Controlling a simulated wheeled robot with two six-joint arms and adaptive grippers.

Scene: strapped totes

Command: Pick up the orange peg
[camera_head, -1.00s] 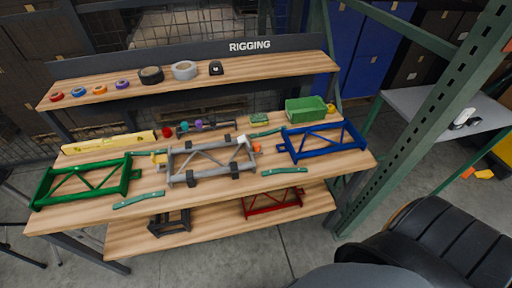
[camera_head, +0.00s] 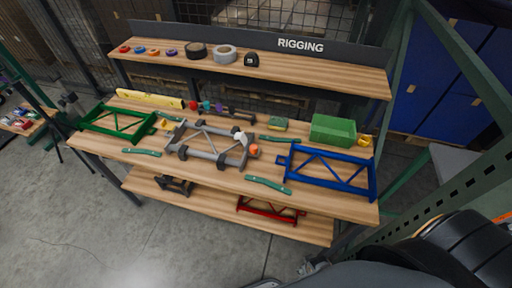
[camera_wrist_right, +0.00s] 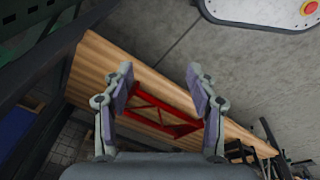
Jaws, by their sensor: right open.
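A small orange piece (camera_head: 254,150), likely the orange peg, shows in the head view at the right end of the grey frame (camera_head: 205,158) on the workbench. It sits beside a pale, light-coloured part, and its exact shape is too small to tell. My right gripper (camera_wrist_right: 159,76) shows in the right wrist view with its two fingers wide apart and nothing between them. Beyond the fingers is the lower shelf with a red frame (camera_wrist_right: 160,112). The orange piece is not seen in that view. My left gripper is in neither view.
A green frame (camera_head: 118,122) lies left on the bench and a blue frame (camera_head: 330,172) right. A green bin (camera_head: 333,130) stands behind the blue frame. Green strips (camera_head: 268,184) lie near the front edge. A raised shelf (camera_head: 290,76) with tape rolls runs along the back.

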